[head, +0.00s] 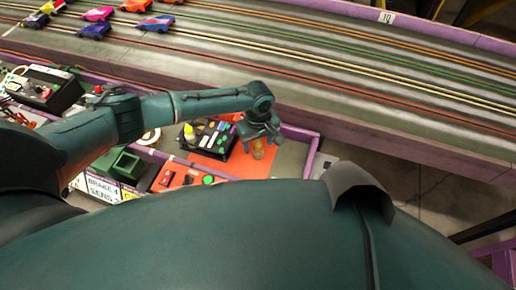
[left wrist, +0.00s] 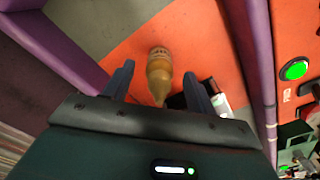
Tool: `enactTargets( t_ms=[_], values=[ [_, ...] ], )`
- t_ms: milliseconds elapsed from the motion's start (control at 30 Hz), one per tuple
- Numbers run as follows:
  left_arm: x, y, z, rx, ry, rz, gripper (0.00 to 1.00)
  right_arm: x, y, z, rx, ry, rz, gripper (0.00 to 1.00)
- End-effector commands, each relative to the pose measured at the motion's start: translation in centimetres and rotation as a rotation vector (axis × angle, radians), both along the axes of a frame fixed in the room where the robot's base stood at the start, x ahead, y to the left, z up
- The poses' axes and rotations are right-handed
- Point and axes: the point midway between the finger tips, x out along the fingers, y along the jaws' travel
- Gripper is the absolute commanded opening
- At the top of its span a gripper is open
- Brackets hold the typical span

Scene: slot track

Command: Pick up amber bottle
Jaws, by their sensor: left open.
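The amber bottle (head: 258,149) stands on an orange mat (head: 252,168) inside a purple-walled tray, in the head view. In the left wrist view the bottle (left wrist: 159,68) shows between the two fingers, its tip towards the palm. My left gripper (head: 260,134) is open and just above the bottle in the head view; in the wrist view its fingers (left wrist: 158,85) lie to either side, with gaps. The bottle's lower part is visible; its top is partly hidden by the gripper in the head view. My right gripper is not seen.
A dark box with a yellow-topped bottle and coloured pieces (head: 209,137) stands just left of the gripper. The purple tray wall (head: 312,153) is on the right. A control panel with a green button (left wrist: 295,70) is beyond a purple wall. Slot track (head: 330,75) runs behind.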

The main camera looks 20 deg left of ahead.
Motion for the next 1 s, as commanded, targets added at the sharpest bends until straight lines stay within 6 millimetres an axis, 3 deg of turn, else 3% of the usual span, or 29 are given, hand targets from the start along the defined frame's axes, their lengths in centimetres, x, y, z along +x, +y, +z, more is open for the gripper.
enactTargets(
  t_ms=[167,733,1000],
  values=[
    [-0.02,-0.01,0.02,0.0,0.0,0.0,0.56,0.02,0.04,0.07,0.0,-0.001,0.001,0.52],
    [-0.01,0.02,0.05,0.0,0.0,0.0,0.09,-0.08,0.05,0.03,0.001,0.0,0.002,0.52],
    [0.03,0.01,0.32,0.0,0.0,0.0,0.08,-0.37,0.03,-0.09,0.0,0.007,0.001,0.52]
  ],
)
